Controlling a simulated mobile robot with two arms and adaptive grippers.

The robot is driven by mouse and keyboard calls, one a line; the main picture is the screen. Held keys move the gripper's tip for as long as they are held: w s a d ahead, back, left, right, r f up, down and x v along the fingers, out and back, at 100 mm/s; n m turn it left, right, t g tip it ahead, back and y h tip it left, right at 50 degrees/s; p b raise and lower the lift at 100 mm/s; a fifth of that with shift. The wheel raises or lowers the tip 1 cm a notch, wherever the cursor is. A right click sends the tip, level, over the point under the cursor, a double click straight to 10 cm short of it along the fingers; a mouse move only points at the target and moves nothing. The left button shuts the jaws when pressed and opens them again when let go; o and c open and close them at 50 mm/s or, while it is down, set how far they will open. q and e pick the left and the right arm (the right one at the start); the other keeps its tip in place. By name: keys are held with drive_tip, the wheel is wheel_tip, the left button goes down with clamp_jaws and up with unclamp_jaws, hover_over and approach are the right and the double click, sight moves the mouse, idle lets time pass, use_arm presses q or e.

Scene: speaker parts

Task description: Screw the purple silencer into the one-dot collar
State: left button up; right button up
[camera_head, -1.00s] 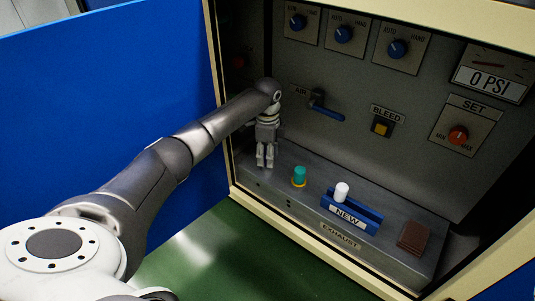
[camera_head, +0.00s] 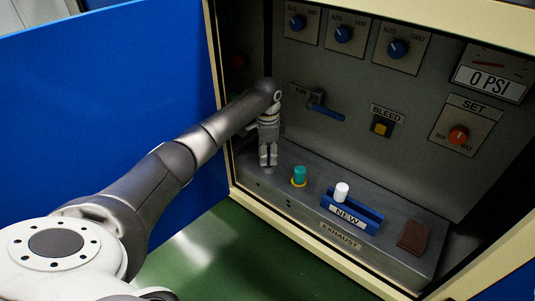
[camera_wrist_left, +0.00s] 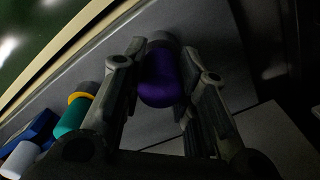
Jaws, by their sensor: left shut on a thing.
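The purple silencer (camera_wrist_left: 158,82) shows in the left wrist view, between the two fingers of my left gripper (camera_wrist_left: 160,95). The fingers are shut on it. A grey ring-like part (camera_wrist_left: 161,38) shows at its far end, at the block's surface; I cannot tell whether the thread is engaged. In the head view my left gripper (camera_head: 268,160) points down over the left end of the grey exhaust block (camera_head: 400,262), and its fingers hide the silencer and most of the collar there. The dot mark is too small to read. My right gripper is not in view.
A teal silencer (camera_head: 299,174) stands in a yellow-ringed collar to the right of my gripper. A white silencer (camera_head: 341,191) stands in the blue NEW holder (camera_head: 368,217). A brown pad (camera_head: 414,237) lies at the right end. The blue AIR lever (camera_head: 328,114) is on the back panel.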

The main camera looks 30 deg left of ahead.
use_arm(q)
drive_tip(key=m, duration=1.1)
drive_tip(key=shift+m, duration=0.4)
drive_tip(key=o, duration=0.6)
drive_tip(key=shift+n, duration=0.3)
drive_tip(key=n, duration=1.1)
drive_tip(key=shift+n, duration=0.3)
